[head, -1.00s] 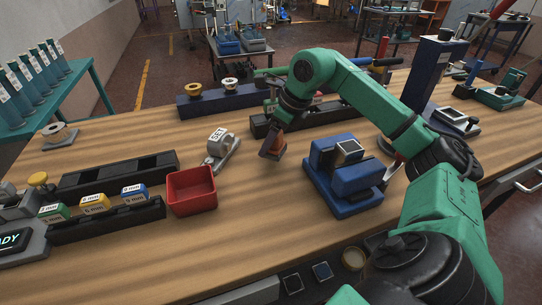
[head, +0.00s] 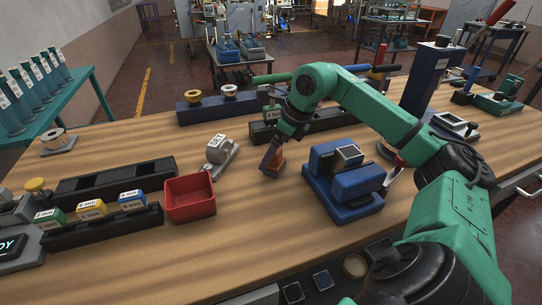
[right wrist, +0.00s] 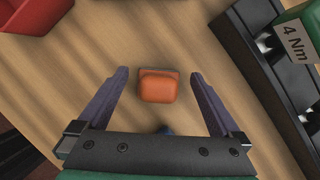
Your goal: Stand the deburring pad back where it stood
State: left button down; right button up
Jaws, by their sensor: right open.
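The orange block, which I take to be the deburring pad (right wrist: 159,87), stands on the wooden table. In the head view the pad (head: 278,162) shows partly behind the gripper, left of the blue fixture. My right gripper (head: 271,163) points down at it. In the right wrist view the right gripper (right wrist: 158,88) is open, with one finger on each side of the pad and a gap between the pad and both fingers. My left gripper is not in view.
A red bin (head: 190,198) and a grey device labelled SET (head: 219,152) are to the left. A blue fixture (head: 345,180) stands close on the right. A black rack (head: 322,122) lies behind. The table in front is mostly clear.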

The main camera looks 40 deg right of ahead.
jog(key=p+v, duration=0.1)
jog(key=v, duration=0.9)
jog(key=shift+s+r, duration=0.15)
